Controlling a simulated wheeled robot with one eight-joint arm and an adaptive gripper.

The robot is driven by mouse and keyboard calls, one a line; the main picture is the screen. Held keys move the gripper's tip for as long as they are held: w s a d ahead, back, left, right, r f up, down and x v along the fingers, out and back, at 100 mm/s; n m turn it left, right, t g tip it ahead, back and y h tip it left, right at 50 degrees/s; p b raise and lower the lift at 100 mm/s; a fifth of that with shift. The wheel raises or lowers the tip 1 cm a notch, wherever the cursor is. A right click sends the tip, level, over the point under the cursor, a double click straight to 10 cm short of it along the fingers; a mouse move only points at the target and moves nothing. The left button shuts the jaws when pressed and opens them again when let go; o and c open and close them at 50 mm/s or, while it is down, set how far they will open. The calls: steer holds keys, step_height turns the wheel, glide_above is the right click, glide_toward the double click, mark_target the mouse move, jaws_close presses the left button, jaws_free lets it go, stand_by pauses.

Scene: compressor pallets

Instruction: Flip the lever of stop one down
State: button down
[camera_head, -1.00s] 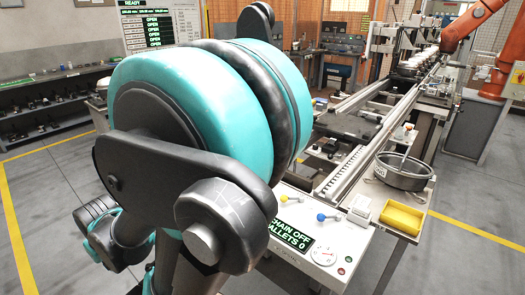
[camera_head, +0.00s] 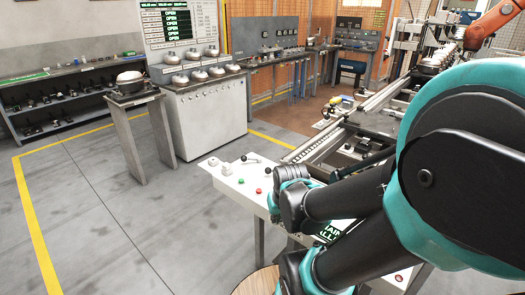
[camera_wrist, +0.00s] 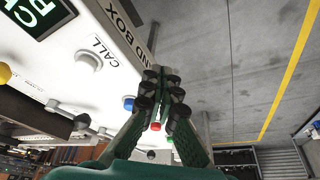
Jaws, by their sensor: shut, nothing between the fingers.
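My gripper (camera_wrist: 161,98) is shut and empty in the wrist view, in front of the white control panel (camera_wrist: 110,75). A blue knob (camera_wrist: 128,103) shows just left of its fingers, and a red button (camera_wrist: 153,127) shows close to them. I cannot tell whether they touch. A black-knobbed lever (camera_wrist: 80,121) is further left, and a yellow knob (camera_wrist: 5,73) is at the left edge. No label for stop one can be read.
The wrist view shows a CALL button (camera_wrist: 88,62) and a dark display (camera_wrist: 40,14). In the head view, green (camera_head: 241,181) and red (camera_head: 258,190) buttons sit on the panel. A conveyor (camera_head: 340,135) runs behind it. Open floor (camera_head: 100,220) lies to the left.

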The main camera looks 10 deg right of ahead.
steer(key=shift+d, duration=0.1)
steer(key=shift+w, duration=0.1)
steer(key=shift+n+g, duration=0.3)
steer(key=shift+g, duration=0.5)
steer(key=w+r, duration=0.2)
steer(key=w, duration=0.2)
steer(key=w+r, duration=0.2)
steer(key=w, duration=0.2)
steer(key=w+a+r, duration=0.1)
steer(key=w+r, duration=0.1)
steer(key=w, duration=0.2)
steer(key=shift+w+r, duration=0.25)
steer(key=shift+w, duration=0.1)
steer(key=w+a+r+n+g, duration=0.1)
steer(key=w+a+r+g, duration=0.1)
steer(key=w, duration=1.5)
steer(key=w+a+r+g, duration=0.2)
steer(key=w+a+g, duration=0.1)
steer(key=w, duration=1.4)
steer(key=shift+w+a+r+n+h, duration=0.2)
steer(key=shift+a+n+h, duration=0.1)
steer(key=shift+a+n, duration=0.15)
steer(key=shift+f, duration=0.1)
